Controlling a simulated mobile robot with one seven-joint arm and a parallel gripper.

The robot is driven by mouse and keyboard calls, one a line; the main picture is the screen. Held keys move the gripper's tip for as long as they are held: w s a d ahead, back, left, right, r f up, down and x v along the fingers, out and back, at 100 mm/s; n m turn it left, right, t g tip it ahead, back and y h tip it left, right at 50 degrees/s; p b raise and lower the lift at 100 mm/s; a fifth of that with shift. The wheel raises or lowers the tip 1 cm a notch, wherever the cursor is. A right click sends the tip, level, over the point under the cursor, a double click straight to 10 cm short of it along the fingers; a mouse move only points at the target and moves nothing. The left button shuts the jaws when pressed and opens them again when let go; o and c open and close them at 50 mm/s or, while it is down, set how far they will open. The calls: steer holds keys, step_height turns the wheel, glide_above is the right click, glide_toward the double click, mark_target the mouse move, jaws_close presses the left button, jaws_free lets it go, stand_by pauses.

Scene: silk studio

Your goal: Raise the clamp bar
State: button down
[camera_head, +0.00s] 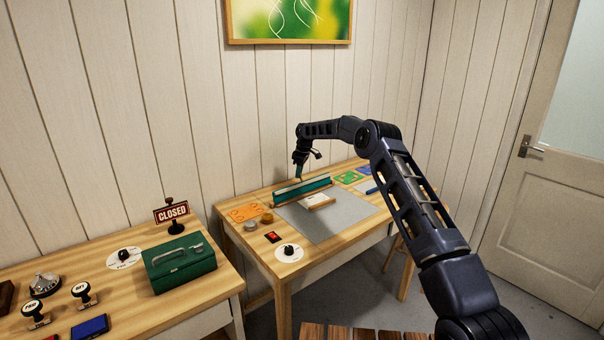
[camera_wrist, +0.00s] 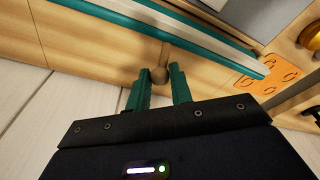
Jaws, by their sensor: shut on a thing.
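The clamp bar (camera_head: 312,188) is a long teal bar with a pale strip, at the back of the grey mat on the desk. In the wrist view the teal and pale bar (camera_wrist: 205,40) runs across the top, with a round-ended wooden handle (camera_wrist: 161,74) sticking out from it. My gripper (camera_head: 299,174) is at the bar's rear left part in the head view. How far the bar is lifted is hard to tell.
The grey mat (camera_head: 345,222) bears a small white-topped block (camera_head: 318,201). Around it lie an orange card (camera_head: 244,213), green and blue cards, a red switch (camera_head: 272,237) and a dial (camera_head: 289,252). The panelled wall is close behind. A green box (camera_head: 180,262) stands on the left table.

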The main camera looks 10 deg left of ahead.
steer(key=shift+w+a+f, duration=0.2)
steer(key=shift+w+a, duration=0.1)
steer(key=shift+w, duration=0.45)
steer(key=shift+w+f, duration=0.1)
steer(key=shift+w, duration=0.05)
steer(key=c, duration=1.5)
jaws_free()
steer(key=shift+d+f, duration=0.1)
steer(key=shift+d, duration=0.05)
steer(key=shift+o, duration=1.2)
steer(key=shift+f, duration=0.2)
step_height(320, 180, up, 11)
steer(key=d, duration=0.1)
steer(key=shift+s+d, duration=0.15)
steer(key=shift+s, duration=0.3)
